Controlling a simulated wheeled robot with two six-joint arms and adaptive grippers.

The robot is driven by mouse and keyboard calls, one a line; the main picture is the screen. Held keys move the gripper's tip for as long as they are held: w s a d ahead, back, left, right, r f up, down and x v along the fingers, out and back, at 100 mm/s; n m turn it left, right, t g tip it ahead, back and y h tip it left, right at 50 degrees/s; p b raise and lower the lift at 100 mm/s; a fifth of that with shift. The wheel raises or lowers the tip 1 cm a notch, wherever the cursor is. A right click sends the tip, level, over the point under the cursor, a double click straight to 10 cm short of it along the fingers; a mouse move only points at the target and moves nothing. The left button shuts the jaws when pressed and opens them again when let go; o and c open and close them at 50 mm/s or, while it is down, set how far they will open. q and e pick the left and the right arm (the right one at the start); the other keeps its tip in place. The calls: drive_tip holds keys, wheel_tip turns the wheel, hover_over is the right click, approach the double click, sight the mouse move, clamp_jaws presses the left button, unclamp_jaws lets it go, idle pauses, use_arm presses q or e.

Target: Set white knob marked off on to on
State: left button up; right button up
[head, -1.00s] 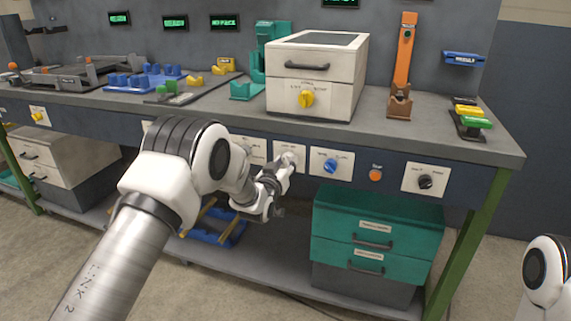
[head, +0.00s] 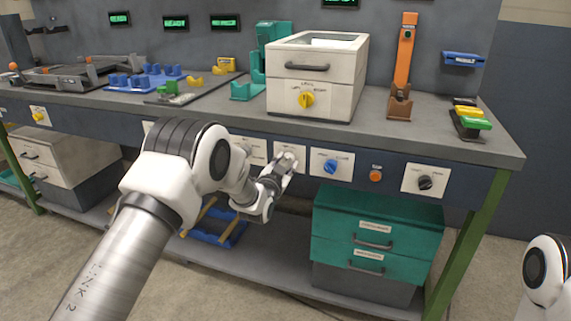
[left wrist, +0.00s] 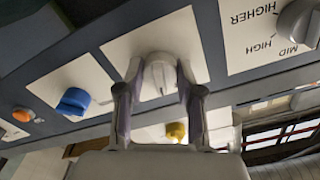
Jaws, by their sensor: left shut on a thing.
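The white knob (left wrist: 158,76) sits on a white plate on the bench's dark front panel. The plate (head: 290,150) shows in the head view, where my gripper hides most of the knob. In the left wrist view my left gripper (left wrist: 160,82) is shut on the knob, one finger on each side. It also shows in the head view (head: 285,164), reaching the panel from below left. The lettering on this plate cannot be read. My right gripper is not in view.
Right of it in the head view are a blue knob (head: 331,166), an orange button (head: 376,176) and a black knob (head: 425,182). A white cabinet (head: 310,95) with a yellow knob stands above. Green drawers (head: 368,235) stand below.

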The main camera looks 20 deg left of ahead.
use_arm(q)
drive_tip(key=shift+m, duration=0.9)
drive_tip(key=o, duration=1.1)
drive_tip(key=shift+o, duration=0.2)
drive_tip(key=s, duration=1.2)
drive_tip(key=shift+a, duration=0.25)
